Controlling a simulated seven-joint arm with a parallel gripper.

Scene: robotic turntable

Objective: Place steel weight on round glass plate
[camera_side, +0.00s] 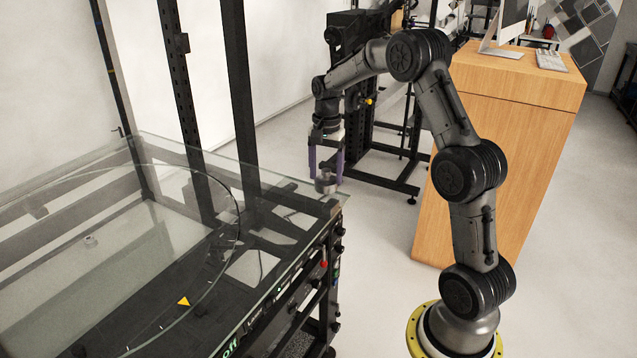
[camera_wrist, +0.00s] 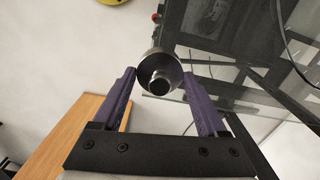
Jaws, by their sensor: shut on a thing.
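The steel weight (camera_side: 325,183) is a small stepped metal cylinder. My gripper (camera_side: 326,172) is shut on it with two purple fingers. The wrist view shows the weight (camera_wrist: 160,73) between the fingertips of my gripper (camera_wrist: 160,78). In the side view the weight appears beside the back right corner of the glass-topped unit; its exact height and whether it touches the glass cannot be told. The round glass plate (camera_side: 150,215) is a large transparent disc on the left, with a thin dark rim. The weight is outside this rim, to its right.
The rectangular glass top (camera_side: 285,193) has black posts (camera_side: 240,90) rising behind it. Knobs and a red lever (camera_side: 324,264) line its front side. A wooden cabinet (camera_side: 500,150) stands at the right. White floor lies between.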

